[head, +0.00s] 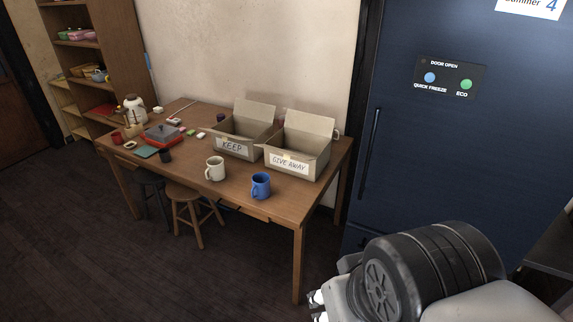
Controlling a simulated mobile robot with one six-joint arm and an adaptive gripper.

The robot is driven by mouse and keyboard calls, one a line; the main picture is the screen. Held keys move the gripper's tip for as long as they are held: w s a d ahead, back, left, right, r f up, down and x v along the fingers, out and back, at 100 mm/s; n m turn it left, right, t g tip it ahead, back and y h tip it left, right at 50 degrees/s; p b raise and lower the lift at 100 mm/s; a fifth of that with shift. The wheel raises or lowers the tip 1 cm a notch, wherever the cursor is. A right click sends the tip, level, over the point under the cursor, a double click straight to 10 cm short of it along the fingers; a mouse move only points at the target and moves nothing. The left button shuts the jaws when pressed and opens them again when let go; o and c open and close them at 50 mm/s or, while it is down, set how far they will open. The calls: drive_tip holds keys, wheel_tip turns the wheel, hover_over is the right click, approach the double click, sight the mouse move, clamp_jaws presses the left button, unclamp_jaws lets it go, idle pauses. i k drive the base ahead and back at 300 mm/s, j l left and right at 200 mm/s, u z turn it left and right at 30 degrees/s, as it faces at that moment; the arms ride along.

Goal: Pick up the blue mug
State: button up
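The blue mug (261,187) stands upright on the wooden table (235,197), near its front edge toward the right corner. Its handle points left. A white mug (215,169) stands to its left, apart from it. My arm fills the lower right of the head view. Two pale tips (317,304), perhaps part of my gripper, show at the bottom edge, below and right of the table and well apart from the blue mug. Most of the gripper is hidden or out of frame, so its opening does not show.
Open boxes marked KEEP (232,146) and GIVE AWAY (290,165) stand behind the mugs. Several small items crowd the table's left end. Two stools (190,203) are under the front edge. A dark blue fridge (420,150) stands right of the table. Dark floor in front is clear.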

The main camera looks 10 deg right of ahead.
sight(260, 190)
drive_tip(key=i+u, duration=0.2)
drive_tip(key=i, duration=0.75)
drive_tip(key=i+l+u, duration=0.15)
drive_tip(key=i, duration=0.8)
